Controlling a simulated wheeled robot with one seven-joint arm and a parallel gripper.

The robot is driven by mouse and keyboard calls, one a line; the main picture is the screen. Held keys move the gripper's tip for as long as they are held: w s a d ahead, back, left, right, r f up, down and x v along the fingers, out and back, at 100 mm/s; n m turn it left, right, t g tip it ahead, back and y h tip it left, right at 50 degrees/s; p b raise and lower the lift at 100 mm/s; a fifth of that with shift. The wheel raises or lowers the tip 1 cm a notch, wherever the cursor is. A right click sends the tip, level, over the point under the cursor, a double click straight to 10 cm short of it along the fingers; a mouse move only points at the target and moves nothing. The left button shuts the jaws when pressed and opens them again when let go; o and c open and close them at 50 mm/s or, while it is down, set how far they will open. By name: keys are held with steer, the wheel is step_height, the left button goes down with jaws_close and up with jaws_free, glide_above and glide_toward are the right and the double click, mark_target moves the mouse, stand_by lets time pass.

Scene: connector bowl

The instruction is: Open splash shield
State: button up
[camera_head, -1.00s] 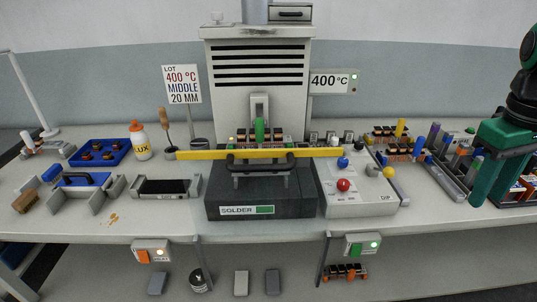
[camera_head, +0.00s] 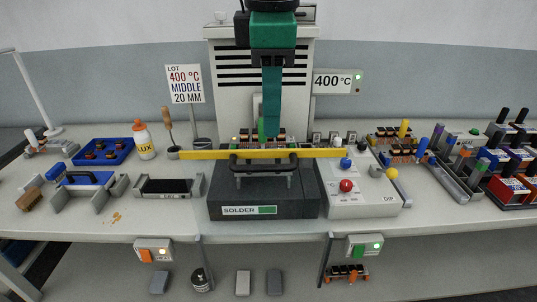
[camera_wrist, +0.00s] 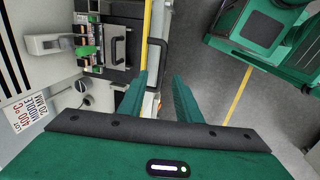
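The solder unit (camera_head: 225,196) stands mid-bench, with a yellow bar (camera_head: 215,154) across it and a black handle (camera_head: 263,172) just below the bar. I cannot make out a clear shield panel; the bar and handle seem to belong to it. My gripper (camera_head: 271,138) hangs pointing down in front of the grey tower, just behind the bar in the picture. In the wrist view my gripper (camera_wrist: 160,78) is open, its two green fingers apart with nothing gripped.
A control box with a red knob (camera_head: 346,186) and a blue knob (camera_head: 346,162) sits right of the solder unit. A 400 °C display (camera_head: 333,82) is beside the tower. A black-topped tray (camera_head: 168,187) and flux bottle (camera_head: 144,144) stand left. Racks fill the right.

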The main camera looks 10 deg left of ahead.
mark_target(266, 165)
steer(key=f, duration=0.6)
steer(key=w+a+f, duration=0.1)
steer(key=f, duration=0.3)
steer(key=shift+w+a, duration=0.1)
stand_by(0.3)
jaws_close()
